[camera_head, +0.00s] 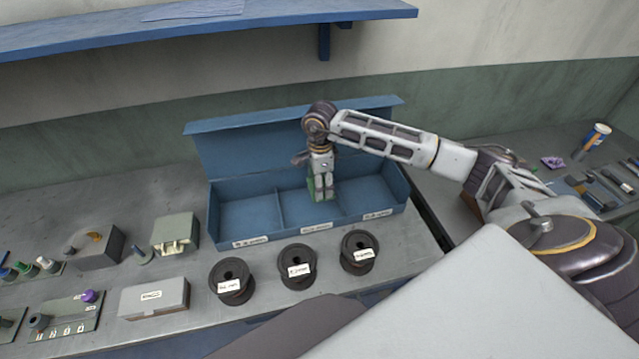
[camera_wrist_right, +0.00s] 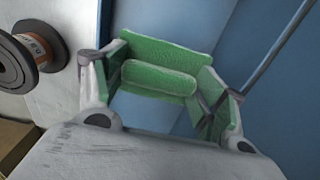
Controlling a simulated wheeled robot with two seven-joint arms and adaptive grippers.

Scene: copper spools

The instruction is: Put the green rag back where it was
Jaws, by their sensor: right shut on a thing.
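The green rag (camera_head: 329,182) is in the grip of my right gripper (camera_head: 320,190). In the right wrist view, the green rag (camera_wrist_right: 165,68) shows as folded green cloth between the two fingers of my right gripper (camera_wrist_right: 165,95). The gripper points down over the middle compartment of the open blue box (camera_head: 250,217), close to the divider on its right. I cannot tell whether the rag touches the box floor. My left gripper is not in view.
Three dark spools with labels, left (camera_head: 231,281), middle (camera_head: 296,267) and right (camera_head: 357,252), stand in front of the box. A light grey box (camera_head: 154,298) and several fixtures are at left. A blue shelf (camera_head: 200,32) hangs above. A second bench (camera_head: 560,160) is at right.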

